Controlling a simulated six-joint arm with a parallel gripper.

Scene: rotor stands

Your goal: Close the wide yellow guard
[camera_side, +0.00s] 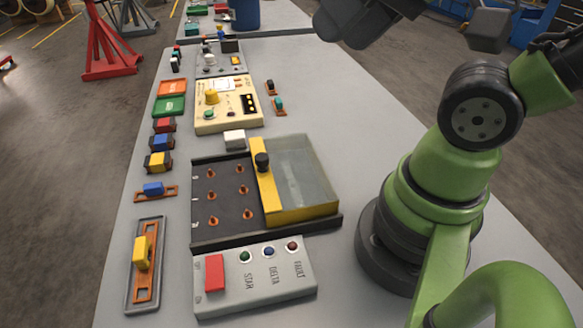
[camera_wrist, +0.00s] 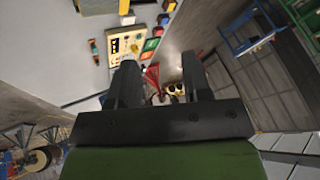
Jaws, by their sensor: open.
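The wide yellow guard (camera_side: 268,195) has a yellow bar along its left side, a clear panel and a black knob (camera_side: 262,160). In the side view it sits over the right part of a black terminal tray (camera_side: 202,236). The left part of the tray is uncovered, with several orange-brown terminals (camera_side: 212,195) showing. My gripper (camera_wrist: 158,62) is open and empty, its two dark fingers apart in the wrist view. In the side view only dark parts of my wrist show at the top edge, high above the table and far from the guard.
A grey button box (camera_side: 255,287) with a red switch stands in front of the tray. A cream panel (camera_side: 229,104) and a white block (camera_side: 234,140) are behind it. Coloured blocks and an orange-slotted plate (camera_side: 146,270) line the left edge. The table right of the cream panel is mostly clear.

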